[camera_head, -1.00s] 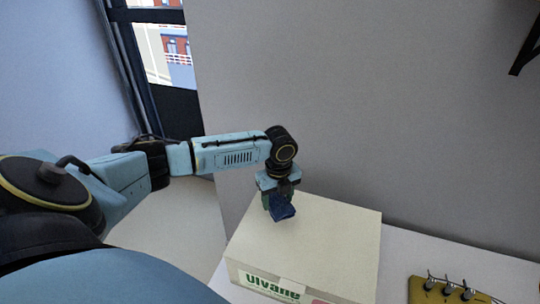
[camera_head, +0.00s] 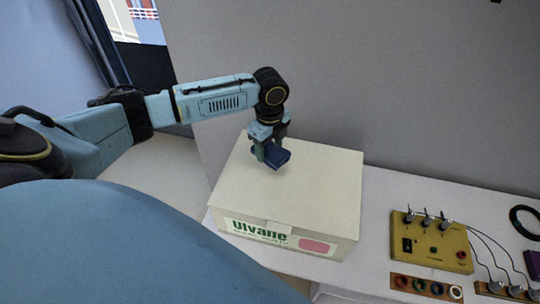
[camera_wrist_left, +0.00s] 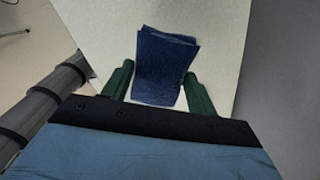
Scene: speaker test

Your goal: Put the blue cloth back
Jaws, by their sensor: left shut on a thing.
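The blue cloth (camera_head: 281,159) is a small dark blue folded piece at my left gripper (camera_head: 268,152), over the top of a cream box (camera_head: 313,190). In the left wrist view the folded cloth (camera_wrist_left: 165,65) lies between the two green fingers of my left gripper (camera_wrist_left: 160,85), which is shut on it. The box top shows behind it. I cannot tell whether the cloth touches the box top. My right gripper is not in view.
The closed box, marked "Ulvane", stands on a white table (camera_head: 378,245) against a grey wall. To its right are a yellow board with knobs (camera_head: 432,240), a strip with coloured rings (camera_head: 427,288), wires and a black ring (camera_head: 526,222).

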